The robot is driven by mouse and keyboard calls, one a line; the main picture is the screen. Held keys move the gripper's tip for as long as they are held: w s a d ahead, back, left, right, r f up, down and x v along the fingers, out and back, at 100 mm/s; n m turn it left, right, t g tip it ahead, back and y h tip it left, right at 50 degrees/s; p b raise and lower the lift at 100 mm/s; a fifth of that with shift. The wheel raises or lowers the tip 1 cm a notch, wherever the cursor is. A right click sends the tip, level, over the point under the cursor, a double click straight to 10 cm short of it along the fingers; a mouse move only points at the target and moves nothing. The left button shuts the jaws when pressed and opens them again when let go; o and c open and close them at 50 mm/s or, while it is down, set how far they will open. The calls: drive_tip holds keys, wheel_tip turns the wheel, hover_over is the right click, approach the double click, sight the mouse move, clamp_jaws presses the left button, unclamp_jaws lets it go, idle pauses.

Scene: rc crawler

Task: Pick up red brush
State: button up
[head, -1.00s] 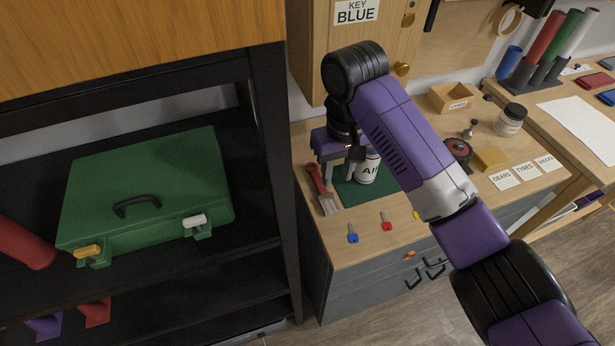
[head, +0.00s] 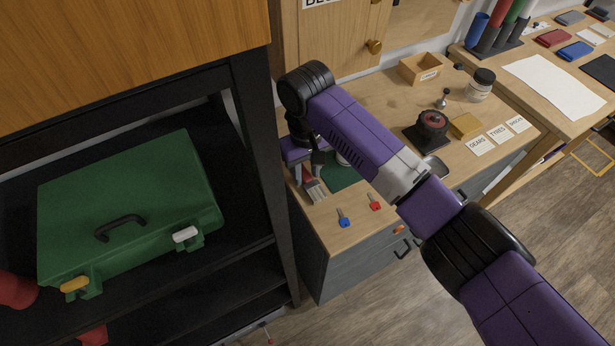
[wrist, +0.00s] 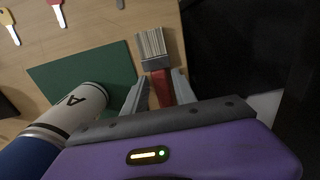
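The red brush lies on the wooden workbench (head: 290,215) near its left edge. Its pale bristles (head: 315,191) point toward the front in the head view, and part of the red handle is hidden by my gripper. In the wrist view the brush (wrist: 161,85) has its bristles pointing up and its red handle between my two fingers. My gripper (wrist: 160,80) is open, with one finger on each side of the handle and small gaps showing. In the head view my gripper (head: 308,172) is low over the brush handle.
A white and blue can (wrist: 75,112) stands close to the left finger, on a green mat (wrist: 95,70). A dark shelf with a green case (head: 130,210) stands close at the left.

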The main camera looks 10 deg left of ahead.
sight(307, 176)
drive_tip(key=shift+f, duration=0.15)
drive_tip(key=shift+c, duration=0.2)
clamp_jaws()
wheel_tip(307, 176, up, 10)
drive_tip(key=shift+b, duration=0.45)
